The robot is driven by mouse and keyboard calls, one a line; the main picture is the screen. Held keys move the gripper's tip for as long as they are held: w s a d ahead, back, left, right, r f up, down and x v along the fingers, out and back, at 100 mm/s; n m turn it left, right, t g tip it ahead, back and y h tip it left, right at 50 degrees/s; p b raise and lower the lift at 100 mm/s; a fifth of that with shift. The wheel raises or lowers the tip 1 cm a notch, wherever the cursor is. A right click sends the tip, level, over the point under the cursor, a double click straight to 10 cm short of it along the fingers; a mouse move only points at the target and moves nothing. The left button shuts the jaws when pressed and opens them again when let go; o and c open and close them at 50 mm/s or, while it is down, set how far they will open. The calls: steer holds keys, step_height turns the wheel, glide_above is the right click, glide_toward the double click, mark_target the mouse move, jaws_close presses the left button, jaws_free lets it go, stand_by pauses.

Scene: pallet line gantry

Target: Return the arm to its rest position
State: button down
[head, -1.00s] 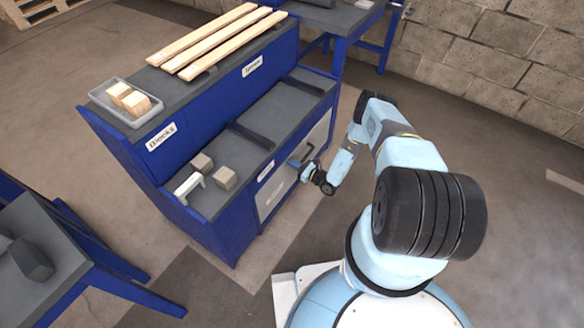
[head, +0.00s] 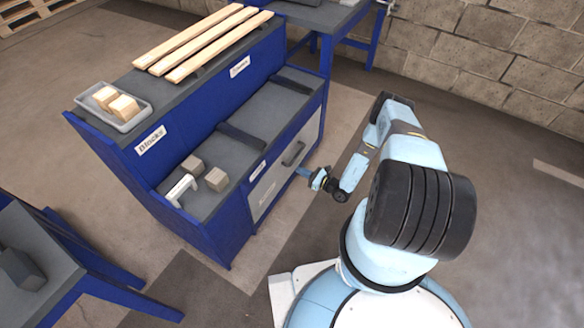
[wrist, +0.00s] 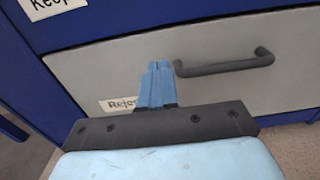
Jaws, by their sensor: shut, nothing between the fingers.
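My gripper (head: 304,173) is in front of the blue workbench (head: 219,233), near the grey drawer front (head: 268,193) with a dark bar handle (head: 293,154). In the wrist view my gripper's blue fingers (wrist: 157,84) are together with nothing between them. They are left of the handle (wrist: 225,65) and apart from it. The drawer front (wrist: 205,88) looks closed, and its label is partly hidden by my gripper. My arm bends out from my base at the right of the head view.
A grey tray (head: 82,101) with two wooden blocks and several planks (head: 212,42) lie on the upper shelf. Two blocks and a white bracket (head: 181,188) lie on the lower shelf. Another table (head: 40,238) stands at the lower left. Floor right of my arm is clear.

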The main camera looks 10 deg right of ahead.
steer(key=shift+v, duration=2.1)
